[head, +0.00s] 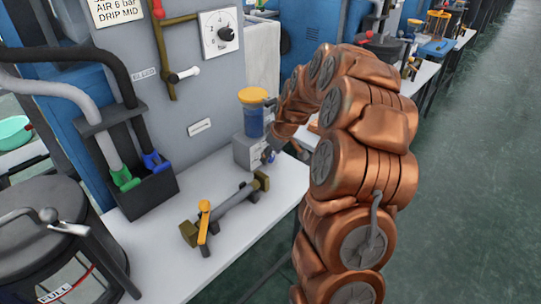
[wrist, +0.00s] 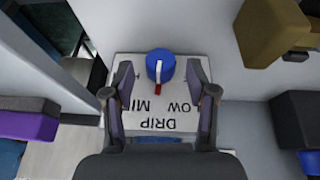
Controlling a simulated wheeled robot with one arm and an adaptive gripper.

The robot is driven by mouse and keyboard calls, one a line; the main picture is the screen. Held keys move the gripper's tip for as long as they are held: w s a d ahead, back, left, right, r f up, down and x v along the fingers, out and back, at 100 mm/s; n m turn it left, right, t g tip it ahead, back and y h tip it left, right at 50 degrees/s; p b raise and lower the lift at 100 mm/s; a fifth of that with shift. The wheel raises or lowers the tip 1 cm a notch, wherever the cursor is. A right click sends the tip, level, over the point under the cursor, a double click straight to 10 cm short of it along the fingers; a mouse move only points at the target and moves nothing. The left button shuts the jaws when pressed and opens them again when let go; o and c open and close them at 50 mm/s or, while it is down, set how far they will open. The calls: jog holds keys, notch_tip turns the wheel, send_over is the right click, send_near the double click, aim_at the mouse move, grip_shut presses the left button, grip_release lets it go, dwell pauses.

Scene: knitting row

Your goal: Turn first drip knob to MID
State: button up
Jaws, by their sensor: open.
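The blue drip knob (wrist: 160,65) is in the upper middle of the wrist view, on a pale plate (wrist: 160,100). A white bar with a red tip crosses it and points down in the picture, between the partly hidden MID and LOW lettering. The word DRIP appears upside down below. My gripper (wrist: 163,88) is open, with one finger on each side of the knob and gaps between. In the head view my gripper (head: 268,155) is beside the grey box under a blue cylinder with a yellow cap (head: 252,112); the knob cannot be made out there.
A sign (head: 118,10) reads AIR 6 bar, DRIP MID. A pipe with a yellow lever (head: 204,225) lies on the white bench (head: 215,262). A dial (head: 220,33) is on the grey panel. A black holder with hoses (head: 150,188) is at left; open floor (head: 470,180) is at right.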

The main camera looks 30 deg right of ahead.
jog(key=shift+w+a+f, duration=0.1)
jog(key=shift+w+f, duration=0.15)
jog(key=shift+f, duration=0.35)
grip_shut()
